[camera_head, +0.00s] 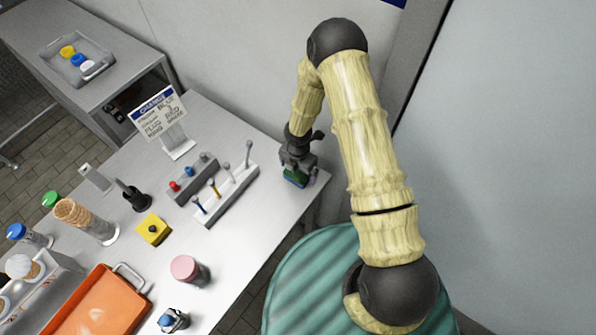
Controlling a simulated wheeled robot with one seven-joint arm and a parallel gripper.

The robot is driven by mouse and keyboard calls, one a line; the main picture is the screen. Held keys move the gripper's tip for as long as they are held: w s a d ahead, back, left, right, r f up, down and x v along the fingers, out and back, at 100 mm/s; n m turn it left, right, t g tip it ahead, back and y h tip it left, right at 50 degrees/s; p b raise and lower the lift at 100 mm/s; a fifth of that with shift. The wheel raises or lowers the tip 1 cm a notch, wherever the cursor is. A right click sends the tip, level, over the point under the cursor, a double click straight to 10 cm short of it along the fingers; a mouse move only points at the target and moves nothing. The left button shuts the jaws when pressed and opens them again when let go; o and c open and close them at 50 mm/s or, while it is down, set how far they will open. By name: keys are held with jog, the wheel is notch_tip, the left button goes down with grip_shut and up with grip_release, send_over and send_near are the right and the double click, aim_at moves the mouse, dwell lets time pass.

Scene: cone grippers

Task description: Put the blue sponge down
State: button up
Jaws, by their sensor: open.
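My gripper (294,172) points down at the table's right end, near the back corner. The sponge appears to rest on the grey table (255,215).
Left of the gripper stand a white rack (228,196) with upright tools and a grey rack (193,180). A sign (160,115), yellow block (153,229), pink-lidded jar (187,270), cone holder (85,219) and orange tray (98,302) stand further left. The table's right edge is close.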

aim_at(300, 172)
notch_tip(300, 172, up, 11)
jog(key=b, duration=0.1)
jog(key=shift+f, duration=0.15)
dwell(0.6)
jog(key=s+d+r+m+t, duration=0.1)
jog(key=s+d+r+m, duration=0.5)
jog(key=r+m, duration=0.4)
jog(key=s+d+r+m+t, duration=0.1)
jog(key=s+d+r+m, duration=0.5)
jog(key=m, duration=1.2)
notch_tip(300, 172, up, 5)
jog(key=shift+s+d+f+t, duration=0.2)
jog(key=shift+s+d+t, duration=0.15)
jog(key=shift+d, duration=0.4)
jog(key=shift+o, duration=0.2)
jog(key=shift+f, duration=0.1)
